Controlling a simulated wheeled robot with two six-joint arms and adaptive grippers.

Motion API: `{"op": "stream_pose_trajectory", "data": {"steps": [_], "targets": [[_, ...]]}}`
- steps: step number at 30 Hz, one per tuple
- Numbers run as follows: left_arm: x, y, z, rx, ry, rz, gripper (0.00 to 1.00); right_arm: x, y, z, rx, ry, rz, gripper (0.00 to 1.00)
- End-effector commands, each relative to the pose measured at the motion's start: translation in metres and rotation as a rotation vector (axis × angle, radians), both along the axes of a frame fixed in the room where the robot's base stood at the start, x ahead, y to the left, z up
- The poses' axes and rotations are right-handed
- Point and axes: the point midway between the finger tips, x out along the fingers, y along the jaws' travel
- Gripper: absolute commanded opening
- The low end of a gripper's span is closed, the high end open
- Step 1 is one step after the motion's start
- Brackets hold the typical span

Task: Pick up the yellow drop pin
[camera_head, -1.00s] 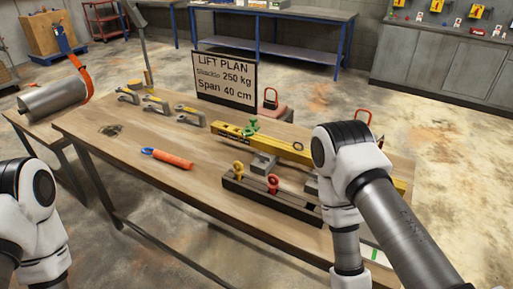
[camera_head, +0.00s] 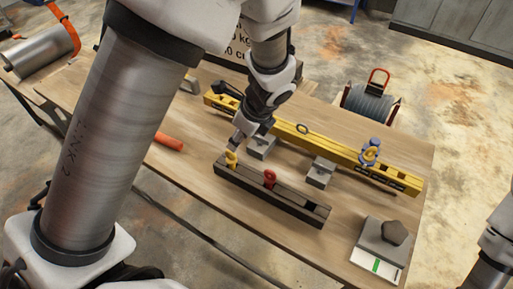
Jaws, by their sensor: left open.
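The yellow drop pin (camera_head: 232,159) stands upright at the left end of a dark slotted rack (camera_head: 297,202) on the workbench. A red pin (camera_head: 269,177) stands in the same rack, to its right. My left gripper (camera_head: 237,146) points down from above with its fingertips at the top of the yellow pin, hiding part of it. It is open, and I cannot tell whether the pin is between the fingers. My right arm shows only at the lower right edge; its gripper is out of view.
A long yellow beam (camera_head: 335,150) lies behind the rack, with a blue-grey shackle-like piece (camera_head: 370,152) on it. Grey blocks (camera_head: 320,172) stand between beam and rack. A grey plate with a dark lump (camera_head: 395,233) is at the right corner. An orange-handled tool (camera_head: 169,142) is partly hidden.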

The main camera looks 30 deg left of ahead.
Motion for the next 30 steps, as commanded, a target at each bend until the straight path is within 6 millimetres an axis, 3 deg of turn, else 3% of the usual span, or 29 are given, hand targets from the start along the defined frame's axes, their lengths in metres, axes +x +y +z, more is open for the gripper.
{"op": "stream_pose_trajectory", "data": {"steps": [13,21,22,25,26,30], "targets": [[-0.002,0.025,-0.065,-0.003,0.005,0.0,0.44,0.0,0.0,-0.017,0.0,0.0,0.0,0.55],[-0.001,0.029,-0.071,-0.001,0.0,-0.001,0.44,0.0,0.0,-0.017,0.0,0.0,0.0,0.55],[-0.001,0.029,-0.071,-0.001,0.0,-0.001,0.4,0.0,0.0,-0.017,0.0,0.0,0.0,0.55],[-0.001,0.028,-0.071,-0.001,0.001,-0.001,0.05,0.0,0.0,-0.017,0.0,0.0,0.0,0.55],[-0.001,0.028,-0.071,-0.001,0.001,-0.001,0.0,0.0,0.0,-0.017,0.0,0.0,0.0,0.55],[-0.001,0.028,-0.071,-0.001,0.001,-0.001,0.0,0.0,0.0,-0.017,0.0,0.0,0.0,0.55]]}}
